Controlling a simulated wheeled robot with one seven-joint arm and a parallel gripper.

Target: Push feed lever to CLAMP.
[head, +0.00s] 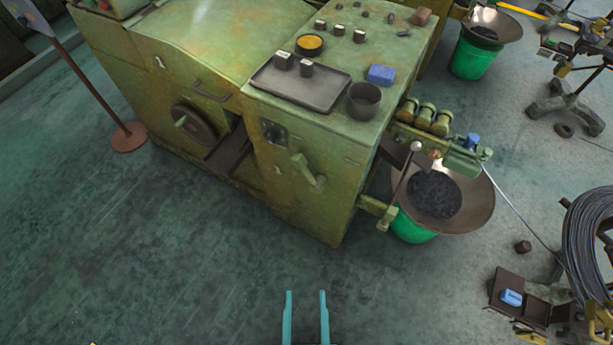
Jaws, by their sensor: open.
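A lever with a pale ball knob, which looks like the feed lever (399,185), stands at the right end of the green heading machine (330,205). Its rod leans up and to the right from a pivot near the machine's lower right corner. No CLAMP marking is readable in the head view. My gripper (306,293) shows at the bottom centre with two blue-green fingers, open and empty. It is apart from the lever, below and to its left in the picture, with floor behind it.
A wide bowl (481,207) of dark pieces sits on a green bucket (413,231) just right of the lever. A green crank handle (309,172) sticks out of the machine's front. The left foreground floor is clear.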

